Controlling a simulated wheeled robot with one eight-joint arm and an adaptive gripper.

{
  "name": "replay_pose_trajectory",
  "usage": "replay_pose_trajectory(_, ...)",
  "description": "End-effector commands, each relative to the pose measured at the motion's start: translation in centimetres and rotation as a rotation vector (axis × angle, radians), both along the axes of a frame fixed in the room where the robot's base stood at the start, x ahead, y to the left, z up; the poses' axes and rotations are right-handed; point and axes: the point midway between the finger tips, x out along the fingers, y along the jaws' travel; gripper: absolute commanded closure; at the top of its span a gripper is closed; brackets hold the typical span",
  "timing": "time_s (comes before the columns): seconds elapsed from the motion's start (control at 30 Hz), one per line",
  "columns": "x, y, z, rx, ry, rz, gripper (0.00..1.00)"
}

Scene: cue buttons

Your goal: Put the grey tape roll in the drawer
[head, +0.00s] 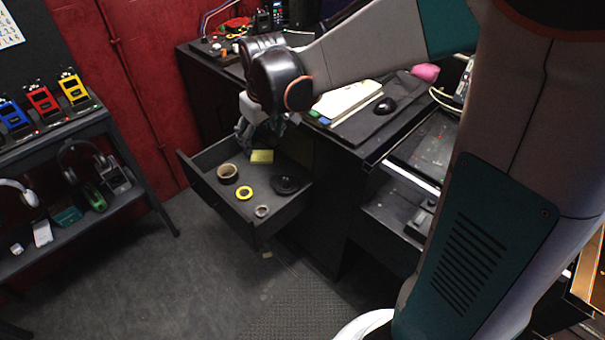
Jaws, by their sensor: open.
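The drawer (218,204) is pulled open from the dark desk. A small grey tape roll (262,211) lies flat on the drawer floor, near its near corner. A yellow tape roll (245,193), a brown tape roll (228,174), a black round item (287,185) and a yellow pad (262,157) also lie in the drawer. My gripper (258,138) is open over the far part of the drawer, above the yellow pad and apart from the grey roll. Its fingers are partly hidden by my wrist, and nothing is visible between them.
The desk top holds a black mouse (386,105), a white keyboard-like item (350,100) and a pink item (426,72). A shelf unit (75,122) with headphones and coloured devices stands at left. The grey floor (150,285) in front of the drawer is mostly clear.

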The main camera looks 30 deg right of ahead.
Motion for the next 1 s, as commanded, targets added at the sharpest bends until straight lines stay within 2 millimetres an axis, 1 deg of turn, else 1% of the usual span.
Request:
replay_pose_trajectory(0.03,-1.6,0.0,1.2,0.004,-0.016,-0.011,0.32)
replay_pose_trajectory(0.2,-6.0,0.0,4.1,0.022,-0.077,-0.057,0.32)
replay_pose_trajectory(0.3,-8.7,-0.1,5.4,0.033,-0.111,-0.083,0.32)
replay_pose_trajectory(0.4,-11.5,-0.1,6.2,0.045,-0.146,-0.109,0.32)
replay_pose_trajectory(0.53,-14.9,-0.1,6.8,0.062,-0.193,-0.144,0.32)
replay_pose_trajectory(0.6,-16.7,-0.1,6.8,0.072,-0.217,-0.16,0.32)
replay_pose_trajectory(0.7,-18.8,-0.1,6.7,0.085,-0.248,-0.183,0.32)
replay_pose_trajectory(0.83,-20.8,-0.1,6.2,0.1,-0.28,-0.205,0.32)
replay_pose_trajectory(1.0,-21.9,-0.1,5.9,0.11,-0.299,-0.219,0.32)
